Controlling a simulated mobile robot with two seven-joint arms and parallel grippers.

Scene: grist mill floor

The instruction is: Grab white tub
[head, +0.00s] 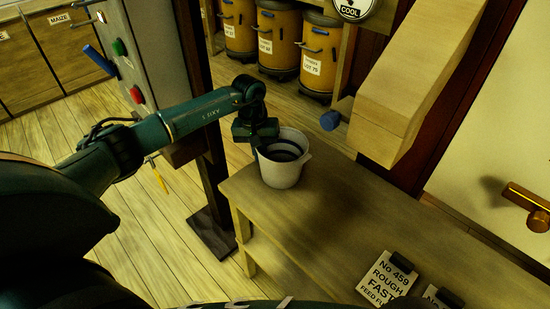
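The white tub (284,174) stands upright near the left end of a wooden bench (330,210). Its top is open, and dark curved bands show inside. My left arm reaches in from the left. My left gripper (259,142) points down at the tub's back left rim and overlaps it in the picture. Its fingertips are small and dark, so I cannot tell whether they are open or shut, or whether they touch the rim. My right gripper is not in view.
A wooden chute (415,85) slopes down above the bench, right of the tub. Black-and-white cards (388,278) stand at the bench's front right. A dark post (205,120) rises left of the bench. A control panel (128,60) is at upper left. The bench middle is clear.

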